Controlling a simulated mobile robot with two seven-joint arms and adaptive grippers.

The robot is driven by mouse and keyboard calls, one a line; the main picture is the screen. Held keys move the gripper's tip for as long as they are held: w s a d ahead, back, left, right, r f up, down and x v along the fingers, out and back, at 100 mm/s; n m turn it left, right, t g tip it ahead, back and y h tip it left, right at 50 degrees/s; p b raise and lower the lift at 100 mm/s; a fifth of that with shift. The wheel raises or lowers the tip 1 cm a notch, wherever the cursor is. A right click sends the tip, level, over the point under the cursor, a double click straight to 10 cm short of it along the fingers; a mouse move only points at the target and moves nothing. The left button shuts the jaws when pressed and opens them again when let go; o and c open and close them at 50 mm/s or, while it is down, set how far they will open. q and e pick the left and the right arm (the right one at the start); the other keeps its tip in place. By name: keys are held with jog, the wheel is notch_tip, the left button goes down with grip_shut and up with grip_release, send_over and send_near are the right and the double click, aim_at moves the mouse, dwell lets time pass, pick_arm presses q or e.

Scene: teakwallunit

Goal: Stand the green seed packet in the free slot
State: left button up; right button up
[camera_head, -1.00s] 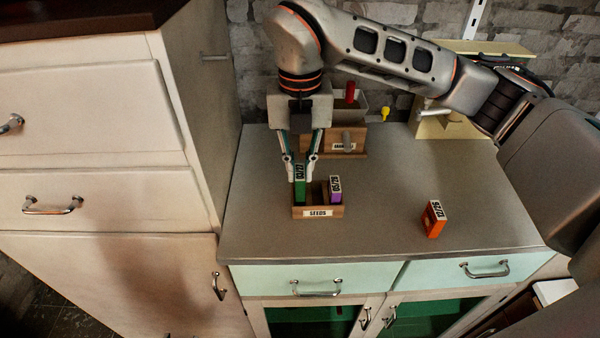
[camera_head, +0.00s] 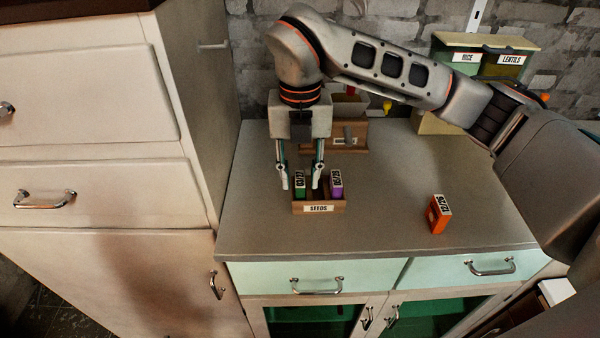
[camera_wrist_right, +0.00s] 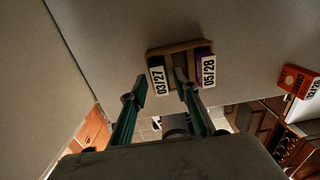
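The green seed packet (camera_head: 300,185) stands upright in the left part of the wooden SEEDS box (camera_head: 319,209). Its top is level with that of the purple packet (camera_head: 337,184) at the box's right end. In the right wrist view the green packet's label (camera_wrist_right: 160,81) reads 03/27 and the purple one's (camera_wrist_right: 208,70) reads 05/28. My right gripper (camera_head: 300,184) is open, with one finger on each side of the green packet and visible gaps between. The right finger is in the space between the two packets. My left gripper is out of view.
An orange packet (camera_head: 438,215) stands alone on the counter (camera_head: 390,190) to the right. Behind my gripper is another wooden box (camera_head: 350,139). A tall cabinet (camera_head: 180,110) borders the counter's left side.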

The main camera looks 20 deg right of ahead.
aim_at(300, 179)
jog(key=shift+r, duration=3.95)
jog(key=shift+s+f, duration=0.1)
